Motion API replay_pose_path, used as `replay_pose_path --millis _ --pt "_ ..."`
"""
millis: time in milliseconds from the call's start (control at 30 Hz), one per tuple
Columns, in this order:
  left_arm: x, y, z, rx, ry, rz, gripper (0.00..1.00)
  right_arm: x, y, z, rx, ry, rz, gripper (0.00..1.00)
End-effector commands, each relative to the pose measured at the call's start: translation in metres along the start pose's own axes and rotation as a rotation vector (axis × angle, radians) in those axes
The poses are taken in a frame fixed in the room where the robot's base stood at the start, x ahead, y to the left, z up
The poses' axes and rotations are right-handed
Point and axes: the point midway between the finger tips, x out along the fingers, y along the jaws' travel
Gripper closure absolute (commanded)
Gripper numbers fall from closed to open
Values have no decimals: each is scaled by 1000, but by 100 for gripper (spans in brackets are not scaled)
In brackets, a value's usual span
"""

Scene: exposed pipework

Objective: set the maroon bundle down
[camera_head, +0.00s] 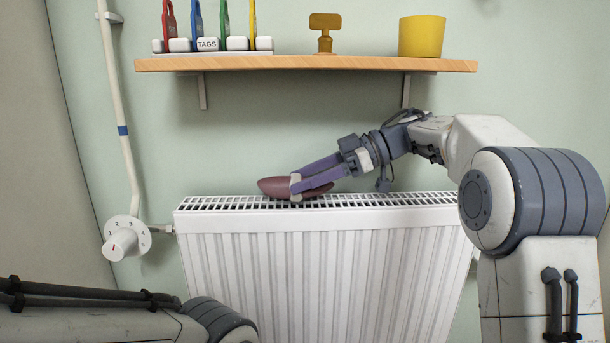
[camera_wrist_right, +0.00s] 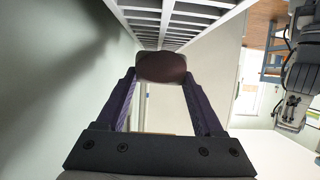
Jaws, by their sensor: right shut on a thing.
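The maroon bundle (camera_head: 272,187) is a rounded, elongated shape at the top grille of the white radiator (camera_head: 330,270). My right gripper (camera_head: 296,186) reaches in from the right and is shut on the bundle. In the right wrist view the bundle (camera_wrist_right: 161,67) sits between the two purple fingertips, with the radiator grille beyond it. The bundle appears to be at or just above the grille; I cannot tell whether it touches. My left arm shows at the lower left of the head view, but its gripper is out of view.
A wooden shelf (camera_head: 310,64) above holds a yellow pot (camera_head: 421,36), a mustard-coloured valve-like piece (camera_head: 325,33) and a tag rack (camera_head: 208,45). A white pipe (camera_head: 120,130) and numbered dial (camera_head: 126,238) stand left of the radiator. The grille right of the gripper is clear.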

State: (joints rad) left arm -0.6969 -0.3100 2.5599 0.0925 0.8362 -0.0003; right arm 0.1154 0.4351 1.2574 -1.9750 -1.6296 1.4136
Motion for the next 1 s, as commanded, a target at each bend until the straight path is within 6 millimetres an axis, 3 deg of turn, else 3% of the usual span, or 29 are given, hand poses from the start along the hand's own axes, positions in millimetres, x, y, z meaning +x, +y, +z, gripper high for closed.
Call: replay_pose_path --millis 33,100,400,533,1000 --pt "0 0 0 0 0 0 50 0 0 0 0 0 0 19" --pt "0 0 0 0 0 0 50 0 0 0 0 0 0 1" --pt "0 0 0 0 0 0 50 0 0 -1 -1 0 0 1" --pt "1 0 0 0 0 0 50 -4 0 -11 -4 0 1 1" --pt "-53 4 -3 0 0 0 50 -103 1 -15 2 1 3 1"
